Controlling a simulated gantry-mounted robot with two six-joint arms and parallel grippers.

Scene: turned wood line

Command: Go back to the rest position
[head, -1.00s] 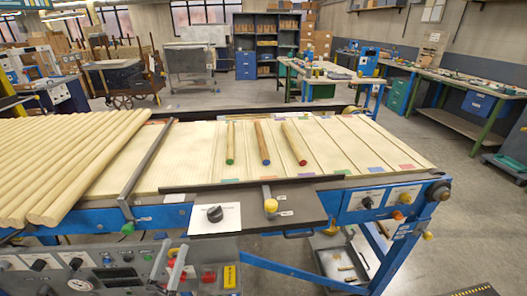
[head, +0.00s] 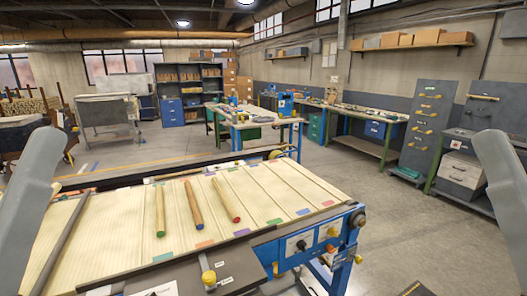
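Three turned wood rods lie apart, side by side, on the pale slatted bed (head: 285,190) of the machine. The left rod has a green end (head: 160,208), the middle one is browner with a blue end (head: 193,203), and the right one has a red end (head: 225,200). Grey links of my two arms stand upright at the left and right picture edges, well clear of the rods. Neither gripper's fingers show in the head view.
A dark rail (head: 58,240) crosses the bed at left. A knob panel (head: 305,245) is on the blue front frame. Behind are a workbench (head: 250,118), shelving (head: 185,95) and a grey drawer cabinet (head: 428,125). The floor at right is open.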

